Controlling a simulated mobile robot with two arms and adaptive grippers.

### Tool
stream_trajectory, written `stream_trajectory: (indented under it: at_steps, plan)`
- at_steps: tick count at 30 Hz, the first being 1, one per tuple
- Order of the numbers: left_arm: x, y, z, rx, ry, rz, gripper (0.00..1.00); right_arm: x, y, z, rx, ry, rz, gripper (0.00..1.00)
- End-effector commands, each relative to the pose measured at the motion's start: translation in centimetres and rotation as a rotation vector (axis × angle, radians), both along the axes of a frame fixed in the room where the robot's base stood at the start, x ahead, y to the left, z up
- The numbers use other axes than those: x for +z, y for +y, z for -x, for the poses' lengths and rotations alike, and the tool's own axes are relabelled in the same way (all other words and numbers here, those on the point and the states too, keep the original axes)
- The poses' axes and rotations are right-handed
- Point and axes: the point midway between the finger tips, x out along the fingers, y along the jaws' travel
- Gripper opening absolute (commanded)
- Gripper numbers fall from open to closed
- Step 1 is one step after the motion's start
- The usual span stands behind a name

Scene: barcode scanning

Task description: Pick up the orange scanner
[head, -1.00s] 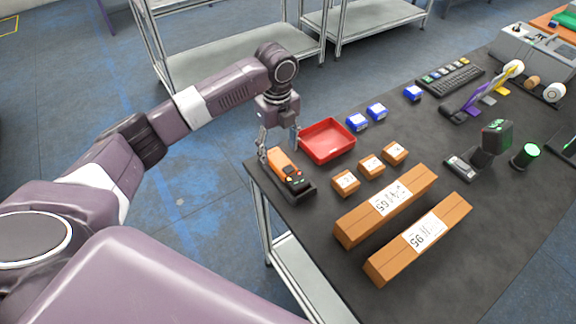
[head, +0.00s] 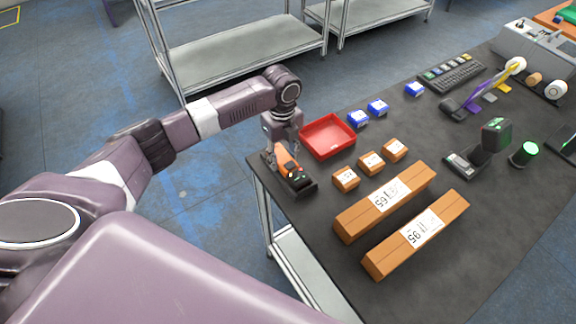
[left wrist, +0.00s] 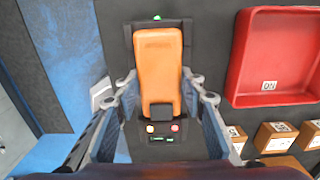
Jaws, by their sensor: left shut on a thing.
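The orange scanner (head: 287,162) lies in its black cradle (head: 303,189) at the table's near left corner. The left wrist view shows the scanner (left wrist: 158,62) from above, its long orange body seated in the dark cradle (left wrist: 129,40). My left gripper (head: 284,158) is down over the scanner, with one finger on each side of it. In the left wrist view the gripper (left wrist: 160,100) has its fingers closed in around the orange body. The scanner still sits in the cradle. My right gripper does not show.
A red tray (head: 328,137) stands just beyond the scanner. Small brown boxes (head: 371,163), blue boxes (head: 377,107) and two long brown boxes (head: 385,203) lie to the right. A second scanner on a stand (head: 488,143) is farther right. The table's left edge is close by.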

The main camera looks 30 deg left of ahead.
Motion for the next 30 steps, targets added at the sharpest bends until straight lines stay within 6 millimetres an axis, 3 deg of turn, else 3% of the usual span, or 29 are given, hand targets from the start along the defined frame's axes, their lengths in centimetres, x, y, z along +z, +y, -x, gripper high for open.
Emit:
stream_trajectory:
  at_steps: [4,17,23,30]
  plan:
    - [0.0,0.0,0.0,0.000,0.000,0.000,0.06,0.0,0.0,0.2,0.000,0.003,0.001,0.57]
    - [1.2,0.0,-0.2,0.000,-0.004,0.003,0.05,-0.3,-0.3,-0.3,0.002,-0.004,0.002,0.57]
    - [4.4,-0.1,-0.3,-0.001,-0.008,0.002,0.05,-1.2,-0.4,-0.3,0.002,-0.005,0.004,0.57]
    - [10.8,-0.1,-0.3,-0.001,-0.009,0.003,0.05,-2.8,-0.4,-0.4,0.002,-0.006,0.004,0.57]
